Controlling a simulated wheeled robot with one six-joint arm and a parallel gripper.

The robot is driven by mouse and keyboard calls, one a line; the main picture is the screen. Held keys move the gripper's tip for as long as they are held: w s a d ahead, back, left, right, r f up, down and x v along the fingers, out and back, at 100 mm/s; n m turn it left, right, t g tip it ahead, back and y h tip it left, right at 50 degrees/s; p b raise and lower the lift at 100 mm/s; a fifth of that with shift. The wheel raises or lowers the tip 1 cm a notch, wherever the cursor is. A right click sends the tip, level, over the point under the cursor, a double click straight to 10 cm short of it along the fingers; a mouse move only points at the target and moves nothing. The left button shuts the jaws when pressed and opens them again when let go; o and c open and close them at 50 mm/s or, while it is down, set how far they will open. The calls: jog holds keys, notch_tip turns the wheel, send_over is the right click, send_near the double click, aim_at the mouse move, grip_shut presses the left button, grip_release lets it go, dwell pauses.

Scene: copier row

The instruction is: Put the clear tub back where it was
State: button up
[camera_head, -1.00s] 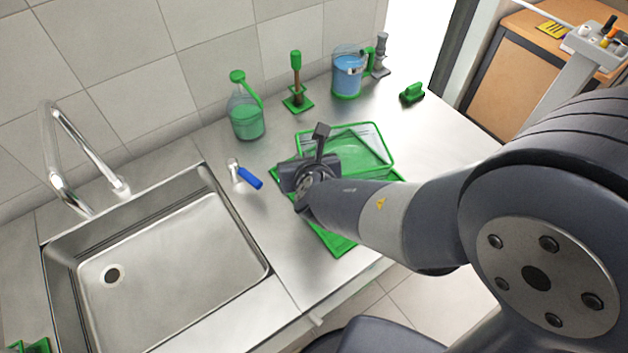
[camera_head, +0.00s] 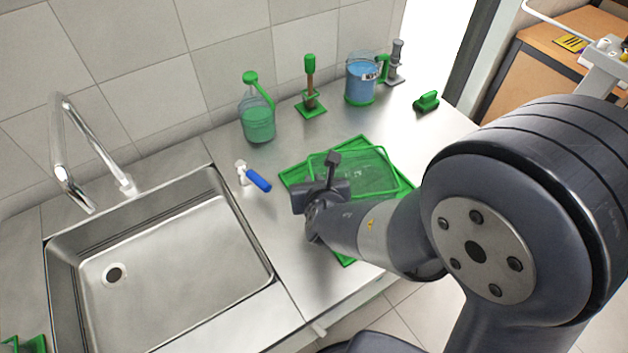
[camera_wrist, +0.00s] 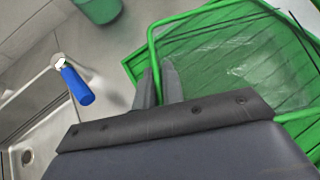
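The clear tub (camera_head: 368,172) has see-through walls and a green rim. It is over a green mat or tray (camera_head: 295,181), whose edges show around it; I cannot tell whether the tub rests on it. My gripper (camera_head: 331,172) is at the tub's near left side. In the wrist view, the two fingers of my gripper (camera_wrist: 158,84) lie close on either side of the tub's green rim (camera_wrist: 152,48), shut on it. The tub (camera_wrist: 235,70) looks empty. My gripper body and arm hide its near part.
A blue-handled tool (camera_head: 257,180) lies left of the mat, beside the sink (camera_head: 160,270). Behind stand a green-topped bottle (camera_head: 258,122), a brush on a green base (camera_head: 310,88) and a blue-filled jug (camera_head: 361,80). A green clip-like item (camera_head: 427,101) is at back right.

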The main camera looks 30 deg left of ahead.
jog(key=o, duration=0.3)
jog(key=shift+s+r, duration=0.1)
jog(key=shift+r, duration=0.2)
jog(key=p+v, duration=0.2)
jog(key=v, duration=0.9)
jog(key=shift+s+d+r, duration=0.2)
jog(key=shift+s+d, duration=0.05)
jog(key=shift+f, duration=0.1)
jog(key=b+x, duration=0.2)
jog(key=x, duration=1)
jog(key=shift+w+f, duration=0.1)
jog(key=shift+f, duration=0.1)
jog(key=shift+r, duration=0.25)
jog(key=shift+f, duration=0.1)
